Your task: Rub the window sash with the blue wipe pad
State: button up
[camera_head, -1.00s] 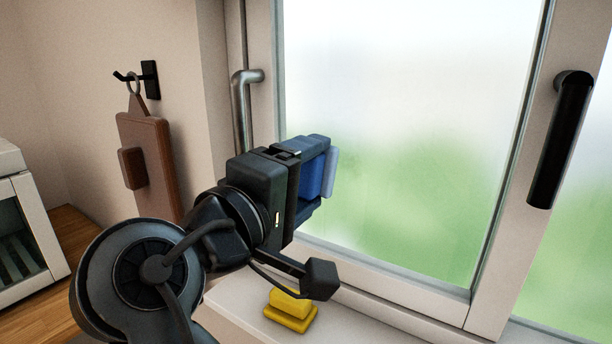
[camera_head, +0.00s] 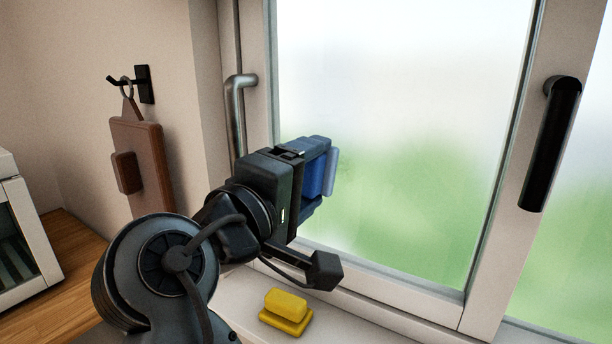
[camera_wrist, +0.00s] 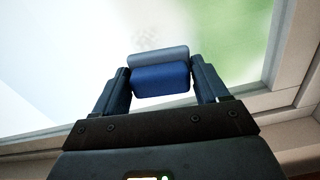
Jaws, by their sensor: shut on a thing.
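The blue wipe pad (camera_head: 317,176) is held between the fingers of my gripper (camera_head: 318,170), its lighter blue face turned toward the window glass. In the wrist view the blue wipe pad (camera_wrist: 160,78) sits between both fingers of my gripper (camera_wrist: 161,82), with the pane beyond it. The window sash (camera_head: 497,210) has a pale frame around a fogged pane, and a dark upright handle stands at its right. The pad is in front of the lower left part of the pane. I cannot tell whether it touches the glass.
A yellow block with a flat base (camera_head: 286,312) rests on the sill below my gripper. A metal handle (camera_head: 236,115) is on the frame at left. A brown board (camera_head: 143,165) hangs from a wall hook. A white glass-fronted box (camera_head: 25,240) stands on the wooden counter at left.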

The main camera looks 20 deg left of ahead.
aim_at(350, 172)
jog(key=shift+s+d+p, duration=0.2)
jog(key=shift+d+p, duration=0.25)
jog(key=shift+d, duration=0.5)
jog(key=shift+s+d+p, duration=0.2)
jog(key=shift+d+p, duration=0.25)
jog(key=shift+d, duration=0.5)
jog(key=shift+w+r, duration=0.1)
jog(key=shift+p, duration=0.3)
jog(key=shift+w+a, duration=0.25)
jog(key=shift+a, duration=0.7)
jog(key=shift+w+a, duration=0.2)
jog(key=shift+a, duration=0.75)
jog(key=shift+c, duration=0.4)
jog(key=shift+s+a, duration=0.15)
jog(key=shift+s, duration=0.1)
jog(key=shift+s+a+p, duration=0.15)
jog(key=shift+s+p, duration=0.1)
jog(key=shift+s, duration=1.1)
jog(key=shift+s+a+p, duration=0.1)
jog(key=shift+s+p, duration=0.15)
jog(key=shift+s, duration=1.1)
